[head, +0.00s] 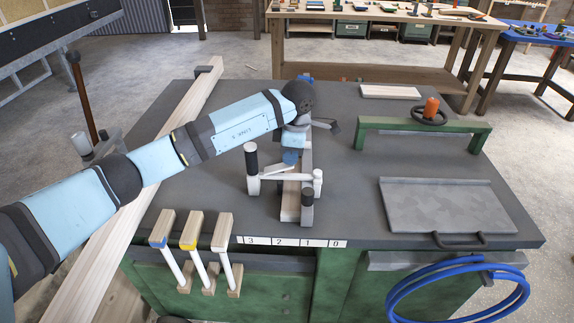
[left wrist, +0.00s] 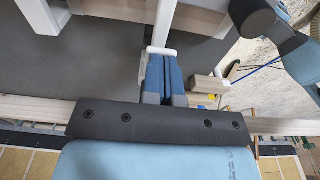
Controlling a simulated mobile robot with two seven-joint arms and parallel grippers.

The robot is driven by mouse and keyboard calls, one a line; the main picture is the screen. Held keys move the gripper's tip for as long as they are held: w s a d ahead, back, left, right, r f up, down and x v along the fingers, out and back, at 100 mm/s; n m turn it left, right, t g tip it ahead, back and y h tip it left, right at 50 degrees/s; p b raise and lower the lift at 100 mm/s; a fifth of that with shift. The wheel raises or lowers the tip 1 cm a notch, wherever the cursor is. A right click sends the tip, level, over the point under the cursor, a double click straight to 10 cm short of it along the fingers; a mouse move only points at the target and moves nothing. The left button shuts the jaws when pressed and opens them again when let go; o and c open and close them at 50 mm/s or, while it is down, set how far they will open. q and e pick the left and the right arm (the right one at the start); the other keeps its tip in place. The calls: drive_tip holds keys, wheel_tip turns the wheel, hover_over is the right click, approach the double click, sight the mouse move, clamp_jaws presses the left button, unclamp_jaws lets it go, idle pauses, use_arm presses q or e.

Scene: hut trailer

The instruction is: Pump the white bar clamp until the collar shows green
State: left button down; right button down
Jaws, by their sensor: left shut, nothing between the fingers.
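The white bar clamp (head: 272,176) stands near the middle of the grey bench top, around a pale wooden piece (head: 290,205). It has white bars, a dark-topped post on the left and a grey-ended part at the front. My left gripper (head: 290,157) is shut and empty, pointing down over the clamp. In the left wrist view its blue fingers (left wrist: 164,60) are together, close to a white bar (left wrist: 163,25) of the clamp; I cannot tell if they touch. No green collar shows; my gripper and arm hide part of the clamp. My right gripper is not in view.
A long wooden beam (head: 120,215) lies along the bench's left side. Three wooden blocks with white rods (head: 190,230) hang at the front edge beside a number strip (head: 291,242). A green rail (head: 420,127) and a grey plate (head: 445,203) are on the right.

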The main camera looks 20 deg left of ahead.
use_arm(q)
wheel_tip(320, 180, down, 3)
drive_tip(key=shift+f+b, duration=0.1)
drive_tip(key=shift+b, duration=0.95)
drive_tip(key=shift+r+p, duration=0.3)
drive_tip(key=shift+w+d+r, duration=0.15)
drive_tip(key=shift+d, duration=0.35)
drive_tip(key=shift+w+d+r, duration=0.15)
drive_tip(key=shift+d+r, duration=0.05)
drive_tip(key=shift+d, duration=0.3)
drive_tip(key=shift+w+d+r, duration=0.15)
drive_tip(key=shift+d, duration=0.35)
drive_tip(key=shift+a, duration=0.1)
drive_tip(key=shift+r, duration=0.15)
wheel_tip(320, 180, up, 14)
drive_tip(key=d, duration=0.1)
drive_tip(key=shift+w+d+f+p, duration=0.15)
drive_tip(key=shift+d+f+p, duration=0.1)
drive_tip(key=shift+p, duration=0.2)
